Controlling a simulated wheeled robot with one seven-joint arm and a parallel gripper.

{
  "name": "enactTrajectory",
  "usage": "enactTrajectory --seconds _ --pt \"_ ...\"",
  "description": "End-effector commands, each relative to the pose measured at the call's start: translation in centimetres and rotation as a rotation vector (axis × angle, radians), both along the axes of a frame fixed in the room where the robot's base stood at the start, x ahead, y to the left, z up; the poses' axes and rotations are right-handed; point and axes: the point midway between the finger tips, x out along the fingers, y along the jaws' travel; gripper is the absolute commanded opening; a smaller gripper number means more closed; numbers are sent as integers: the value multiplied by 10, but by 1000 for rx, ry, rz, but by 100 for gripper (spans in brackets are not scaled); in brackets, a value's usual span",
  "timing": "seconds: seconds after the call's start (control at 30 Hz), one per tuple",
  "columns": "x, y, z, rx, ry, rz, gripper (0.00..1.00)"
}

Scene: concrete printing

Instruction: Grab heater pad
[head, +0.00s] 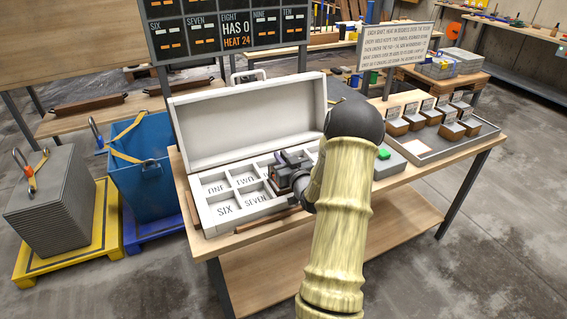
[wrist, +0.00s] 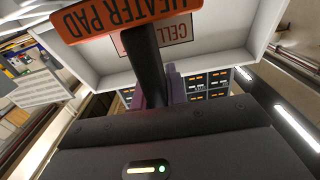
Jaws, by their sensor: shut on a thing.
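The heater pad shows in the wrist view as an orange plate (wrist: 125,18) lettered HEATER PAD, with a dark stem (wrist: 147,65) below it. My gripper (wrist: 157,90) is shut on this stem, its purplish fingers on either side. In the head view, my gripper (head: 287,180) is low over the white lidded case (head: 243,119), just right of the cells marked TWO and SEVEN. The arm and gripper hide the cells farther right. In the head view the pad is mostly hidden, so I cannot tell whether it touches the case.
The case stands open on a wooden table (head: 228,244), its lid upright behind the cells. A board (head: 232,29) reads EIGHT HAS 0, HEAT 24. A tray (head: 425,151) of several small blocks is at right. A blue bin (head: 147,187) stands left of the table.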

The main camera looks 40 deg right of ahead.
Motion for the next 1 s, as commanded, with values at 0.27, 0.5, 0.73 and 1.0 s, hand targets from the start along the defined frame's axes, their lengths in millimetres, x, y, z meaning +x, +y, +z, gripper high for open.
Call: enactTrajectory --seconds 0.27,0.5,0.73,1.0 --pt "1 0 41 -8 -9 1 0" --pt "1 0 81 -7 -9 0 0" --pt "1 0 98 -4 -7 0 0" --pt "1 0 98 -3 -7 0 0"
